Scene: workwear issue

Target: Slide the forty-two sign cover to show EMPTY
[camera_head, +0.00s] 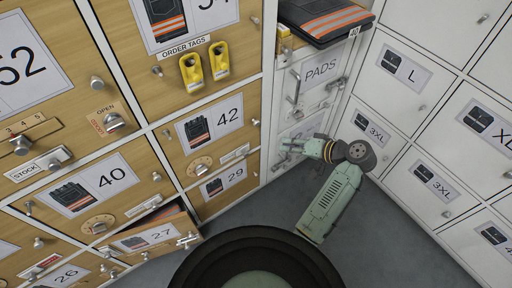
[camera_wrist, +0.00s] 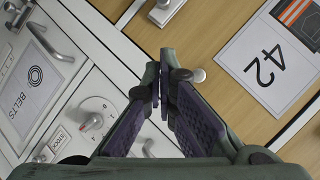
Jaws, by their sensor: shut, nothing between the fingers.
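In the wrist view part of this sign (camera_wrist: 160,12) shows at the top edge, with a metal knob, cut off by the frame. My gripper (camera_head: 288,146) is shut and empty, right of the 42 door and in front of the white cabinet. In the wrist view my gripper (camera_wrist: 163,95) points between the door's round knob (camera_wrist: 197,75) and the white cabinet, apart from the sign.
A dial (camera_head: 200,167) sits left of the sign. The 27 drawer (camera_head: 155,235) stands partly open at the lower left. White lockers (camera_head: 407,65) stand on the right; grey floor (camera_head: 390,245) is clear.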

